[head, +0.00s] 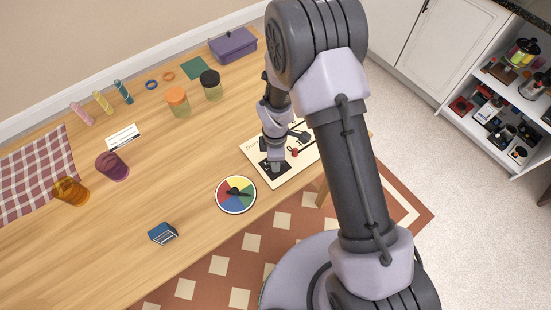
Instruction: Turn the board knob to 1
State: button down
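The cream board (287,174) lies near the table's front edge, left of my arm. It carries a small red part (294,152), a dark part (304,137) near its right side, and a black piece by its lower left. My gripper (274,167) points down over the lower left of the board, at or just above the black piece. My wrist and arm hide part of the board. I cannot make out which part is the knob, its setting, or any numbers. Whether the gripper's fingers are open or shut cannot be seen.
A coloured disc with a black pointer (236,195) lies just left of the board. A small blue box (162,233) is nearer the front edge. Jars (178,104), cups (112,167) and a purple box (233,46) stand farther off. The middle of the wooden table (185,165) is clear.

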dwell(0.5)
jog(key=c, duration=1.1)
grip_release()
jog(key=shift+o, duration=0.2)
notch_tip(320, 180, up, 18)
jog(key=p, duration=0.5)
jog(key=shift+f, duration=0.25)
